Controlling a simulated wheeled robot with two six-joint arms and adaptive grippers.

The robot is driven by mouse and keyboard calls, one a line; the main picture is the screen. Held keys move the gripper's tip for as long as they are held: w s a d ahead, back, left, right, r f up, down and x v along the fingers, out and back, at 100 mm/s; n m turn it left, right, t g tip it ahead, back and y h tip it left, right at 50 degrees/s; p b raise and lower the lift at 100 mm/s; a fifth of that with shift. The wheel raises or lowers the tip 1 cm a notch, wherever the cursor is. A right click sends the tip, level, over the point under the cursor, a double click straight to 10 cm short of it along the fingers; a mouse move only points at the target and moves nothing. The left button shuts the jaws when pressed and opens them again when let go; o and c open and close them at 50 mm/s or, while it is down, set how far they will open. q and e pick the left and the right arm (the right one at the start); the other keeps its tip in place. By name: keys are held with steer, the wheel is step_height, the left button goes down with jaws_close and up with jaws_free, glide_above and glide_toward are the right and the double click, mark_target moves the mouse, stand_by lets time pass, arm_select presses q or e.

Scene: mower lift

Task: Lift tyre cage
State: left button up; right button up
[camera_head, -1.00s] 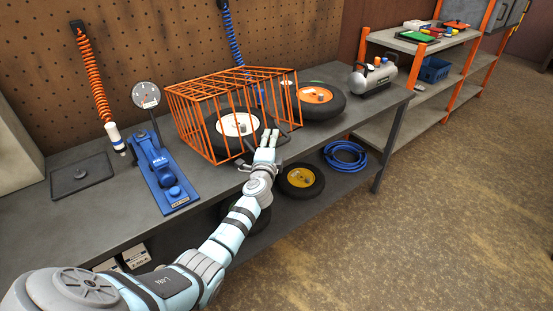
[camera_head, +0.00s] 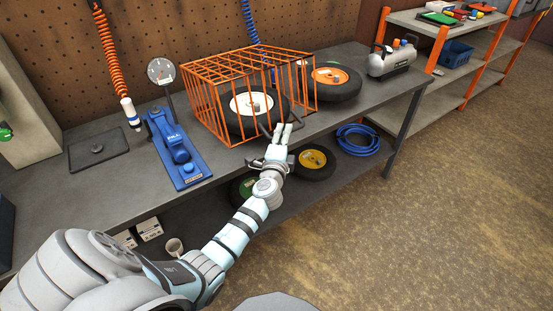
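The orange wire tyre cage (camera_head: 205,105) stands on the grey workbench. A black tyre with a white hub (camera_head: 252,103) is inside it, seen through the bars. A dark handle (camera_head: 268,129) shows low at the cage's near side. My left gripper (camera_head: 284,132) is at this near side, its two pale fingers pointing at the cage by the handle. The fingers lie close together, and I cannot tell whether they are closed on the handle. My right gripper is not in view.
A blue tool with a dial gauge (camera_head: 178,150) stands left of the cage. A tyre with an orange hub (camera_head: 337,82) lies right of it, then a silver air tank (camera_head: 393,59). A blue hose (camera_head: 357,138) and a yellow-hubbed tyre (camera_head: 313,161) lie on the lower shelf.

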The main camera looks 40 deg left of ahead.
arm_select(q)
steer(key=p+v, duration=0.2)
steer(key=v, duration=0.9)
steer(key=shift+s, duration=0.4)
steer(key=shift+d, duration=0.15)
